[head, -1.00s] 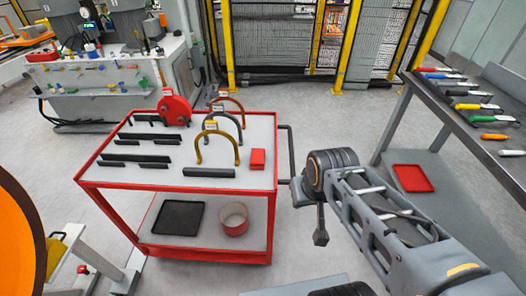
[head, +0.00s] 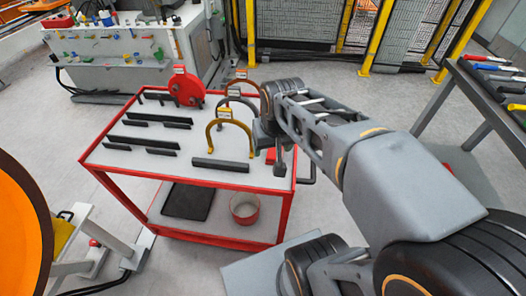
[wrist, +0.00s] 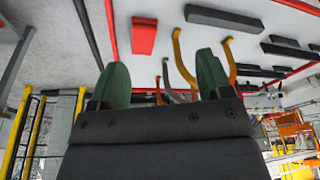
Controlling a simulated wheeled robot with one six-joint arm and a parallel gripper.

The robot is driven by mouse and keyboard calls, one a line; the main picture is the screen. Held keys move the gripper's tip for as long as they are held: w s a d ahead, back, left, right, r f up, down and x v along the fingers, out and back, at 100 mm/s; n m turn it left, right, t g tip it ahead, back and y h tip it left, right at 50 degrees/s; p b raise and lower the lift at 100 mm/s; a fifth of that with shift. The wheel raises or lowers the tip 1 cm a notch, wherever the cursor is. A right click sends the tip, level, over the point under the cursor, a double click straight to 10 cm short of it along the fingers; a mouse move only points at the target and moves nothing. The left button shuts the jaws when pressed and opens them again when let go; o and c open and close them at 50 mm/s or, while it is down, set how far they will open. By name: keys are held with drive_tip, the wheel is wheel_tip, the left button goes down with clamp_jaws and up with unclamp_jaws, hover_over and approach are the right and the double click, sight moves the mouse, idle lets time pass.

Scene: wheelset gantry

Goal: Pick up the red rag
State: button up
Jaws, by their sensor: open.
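The red rag (head: 271,156) is a small folded red block on the top of the red-framed cart (head: 245,178), near its right edge. In the head view my gripper (head: 279,165) hangs over that right edge and partly covers the rag. In the wrist view the rag (wrist: 144,36) lies on the pale cart top, beyond and between the two green fingertips (wrist: 160,72). The fingers are spread apart with nothing between them, and the rag is not touched.
Arch-shaped yellow and grey pieces (head: 222,126) stand on the cart left of the rag, with black bars (head: 222,164) and a red disc (head: 187,87). A black tray (head: 187,202) and a red round container (head: 245,209) sit on the lower shelf. A tool bench (head: 480,100) stands at right.

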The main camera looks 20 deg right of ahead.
drive_tip(key=shift+o, duration=1.4)
drive_tip(key=w+d+f+m+g+b, duration=0.1)
drive_tip(key=w+d+m, duration=0.1)
drive_tip(key=w, duration=0.4)
drive_tip(key=shift+d+f+b, duration=0.3)
drive_tip(key=shift+d+b, duration=0.05)
drive_tip(key=shift+b, duration=0.05)
drive_tip(key=shift+o, duration=0.4)
drive_tip(key=w+d+f+m+g+b, duration=0.1)
drive_tip(key=w+d+f+m+b, duration=0.1)
drive_tip(key=w+d, duration=0.2)
drive_tip(key=shift+w+f+g, duration=0.25)
drive_tip(key=shift+w+g, duration=0.15)
drive_tip(key=shift+w, duration=0.5)
hover_over(275, 149)
wheel_tip(275, 149, down, 8)
drive_tip(key=shift+r+b, duration=0.25)
drive_tip(key=shift+b, duration=0.05)
drive_tip(key=shift+w+f, duration=0.15)
drive_tip(key=shift+f, duration=2.85)
